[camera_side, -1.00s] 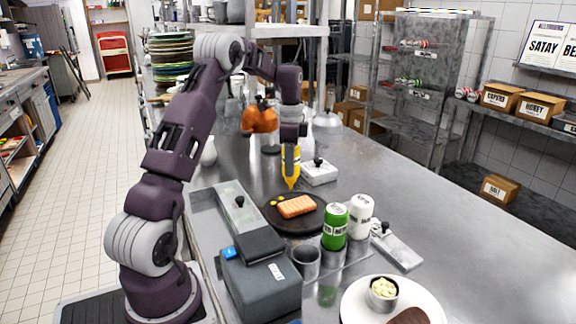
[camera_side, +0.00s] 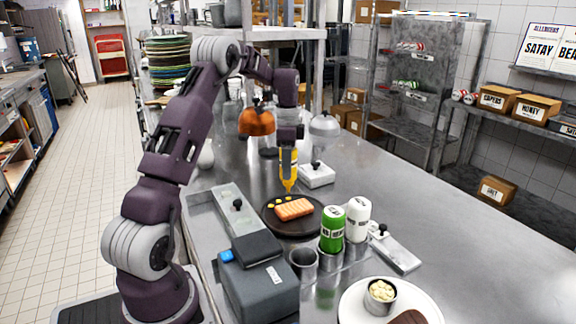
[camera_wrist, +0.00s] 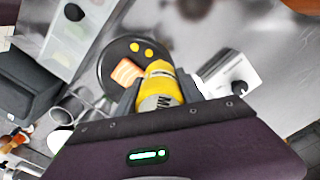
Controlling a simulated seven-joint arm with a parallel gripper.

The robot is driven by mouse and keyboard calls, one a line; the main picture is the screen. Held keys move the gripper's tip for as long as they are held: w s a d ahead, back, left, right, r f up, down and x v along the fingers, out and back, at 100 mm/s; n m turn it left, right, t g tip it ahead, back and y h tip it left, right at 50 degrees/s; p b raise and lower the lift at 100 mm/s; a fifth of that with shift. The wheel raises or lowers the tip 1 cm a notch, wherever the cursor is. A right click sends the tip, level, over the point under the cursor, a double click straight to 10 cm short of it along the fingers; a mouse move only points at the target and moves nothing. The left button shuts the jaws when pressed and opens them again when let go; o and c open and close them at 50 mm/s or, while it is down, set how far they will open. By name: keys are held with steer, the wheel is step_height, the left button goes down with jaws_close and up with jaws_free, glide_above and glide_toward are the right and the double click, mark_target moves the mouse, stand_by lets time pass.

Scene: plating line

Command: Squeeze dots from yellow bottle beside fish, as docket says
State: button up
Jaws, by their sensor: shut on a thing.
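My gripper (camera_side: 289,150) is shut on the yellow bottle (camera_side: 288,174), which points nozzle down over the far side of the dark round plate (camera_side: 312,228). The bottle also shows between my fingers in the wrist view (camera_wrist: 160,84), with its label partly hidden. The orange fish piece (camera_side: 294,209) lies on the plate, nearer the side camera than the nozzle. Small yellow dots (camera_wrist: 135,47) lie on the plate beside the fish; two show clearly in the wrist view, and the bottle hides part of the plate there. I see no readable docket text.
Green (camera_side: 332,229) and white (camera_side: 357,219) bottles stand close in front of the plate. A grey boxy device (camera_side: 260,285) is at front left.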

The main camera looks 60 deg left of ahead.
stand_by(0.4)
steer(key=shift+r, duration=3.05)
